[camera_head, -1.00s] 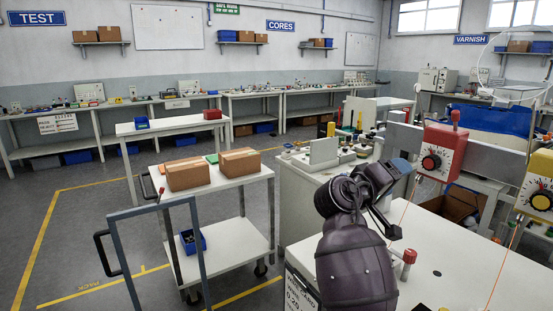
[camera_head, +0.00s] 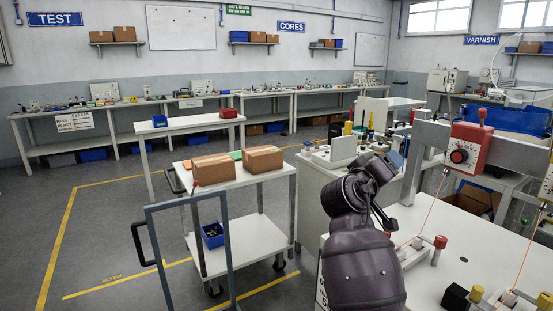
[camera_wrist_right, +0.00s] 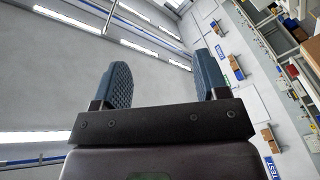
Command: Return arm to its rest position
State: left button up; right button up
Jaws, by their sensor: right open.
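My right arm, dark purple, rises from the bottom of the head view, bent at the wrist. The right gripper (camera_head: 388,168) is at its upper end, small and partly hidden by the wrist, beside the edge of the white bench. In the right wrist view the two blue ridged fingers of this gripper (camera_wrist_right: 163,85) stand wide apart with nothing between them. Beyond them are the ceiling and the far wall. My left gripper is in neither view.
A white bench (camera_head: 425,222) with a red dial box (camera_head: 468,148) on a frame stands at right. A white trolley (camera_head: 255,240) carrying two cardboard boxes (camera_head: 262,159) stands left of the arm. Open floor (camera_head: 110,240) lies further left.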

jog(key=s+a+f+n+t+y, duration=0.1)
jog(key=s+f+t+y, duration=0.1)
jog(key=s+f+y, duration=0.3)
jog(key=a+f+t+y, duration=0.1)
jog(key=f+y, duration=0.2)
jog(key=f, duration=0.4)
jog(key=s+a+f+n+t+y, duration=0.1)
jog(key=s+f+t+y, duration=0.2)
jog(key=f, duration=0.4)
jog(key=s+d+f+m+g+y, duration=0.1)
jog(key=s+d+f+g, duration=0.2)
jog(key=s+f, duration=1)
jog(key=s+d+f+m+g, duration=0.1)
jog(key=s+d+f+g, duration=0.2)
jog(key=s+f, duration=0.9)
jog(key=s+g, duration=0.2)
jog(key=s, duration=0.4)
jog(key=shift+s+d+f+y, duration=0.15)
jog(key=shift+d+f+y, duration=0.2)
jog(key=shift+d+y, duration=0.05)
